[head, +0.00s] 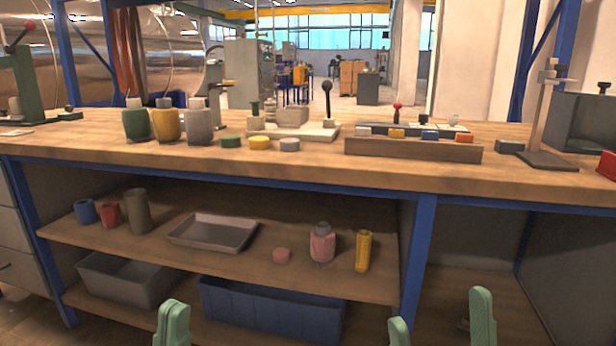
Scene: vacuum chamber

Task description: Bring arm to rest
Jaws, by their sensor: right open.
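My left gripper (172,322) shows at the bottom edge of the head view, left of centre, as a pale green finger shape. Most of it is cut off by the frame, so I cannot tell whether it is open or shut. My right gripper (440,325) is at the bottom edge, right of centre. Its two pale green fingers stand wide apart with nothing visible between them. Both grippers appear in front of the workbench (300,172), low against its shelves. The arms behind them are out of view.
On the bench top stand green (137,123), yellow (166,123) and grey (199,124) jars, a wooden rack (412,150) and a stand (546,120). The shelf holds a tray (213,233), a pink jar (322,245) and a yellow cylinder (363,251). A blue bin (270,312) sits below.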

